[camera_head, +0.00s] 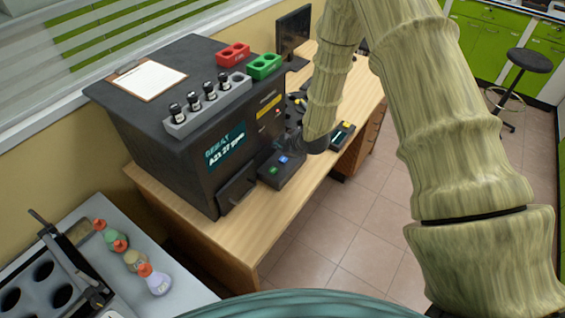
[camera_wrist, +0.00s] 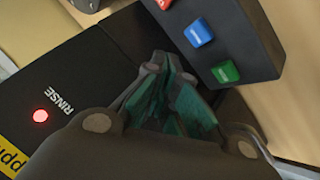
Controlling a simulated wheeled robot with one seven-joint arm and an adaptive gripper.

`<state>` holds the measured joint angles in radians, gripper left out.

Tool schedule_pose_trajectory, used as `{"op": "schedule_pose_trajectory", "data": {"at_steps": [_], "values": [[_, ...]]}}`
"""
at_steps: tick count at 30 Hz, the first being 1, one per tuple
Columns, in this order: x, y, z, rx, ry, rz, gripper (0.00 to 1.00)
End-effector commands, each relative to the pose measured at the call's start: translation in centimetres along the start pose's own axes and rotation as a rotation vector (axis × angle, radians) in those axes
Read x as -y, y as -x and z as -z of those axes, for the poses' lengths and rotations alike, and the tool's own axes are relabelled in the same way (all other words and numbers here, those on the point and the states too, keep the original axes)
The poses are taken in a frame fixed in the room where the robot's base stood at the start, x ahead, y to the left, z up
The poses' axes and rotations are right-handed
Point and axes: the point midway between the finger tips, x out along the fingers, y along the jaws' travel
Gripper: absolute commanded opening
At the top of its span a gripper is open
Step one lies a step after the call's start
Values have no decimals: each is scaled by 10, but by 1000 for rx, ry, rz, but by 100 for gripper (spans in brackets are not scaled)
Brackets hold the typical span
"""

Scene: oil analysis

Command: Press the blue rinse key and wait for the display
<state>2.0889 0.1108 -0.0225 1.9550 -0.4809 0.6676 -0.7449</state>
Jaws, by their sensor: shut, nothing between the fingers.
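The blue key (camera_wrist: 198,33) sits on a dark key block (camera_wrist: 243,35) between a red key and a green key (camera_wrist: 225,72). In the head view the blue key (camera_head: 284,159) shows beside the green key, on the block at the front of a dark analyser (camera_head: 195,170). My gripper (camera_wrist: 172,75) is shut and empty, its fingertips close to the block, left of and below the blue key in the wrist view. I see no contact with the key. A red light (camera_wrist: 40,116) glows beside the word RINSE. A teal label or display (camera_head: 225,147) with white text is on the analyser.

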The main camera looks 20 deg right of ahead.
Motion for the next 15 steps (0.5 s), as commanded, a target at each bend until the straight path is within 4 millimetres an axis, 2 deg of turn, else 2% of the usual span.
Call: {"op": "schedule_pose_trajectory", "data": {"at_steps": [6, 15], "values": [[13, -18, -13, 0, 1, 0, 0], [16, -22, -16, 0, 0, 0, 0]]}}
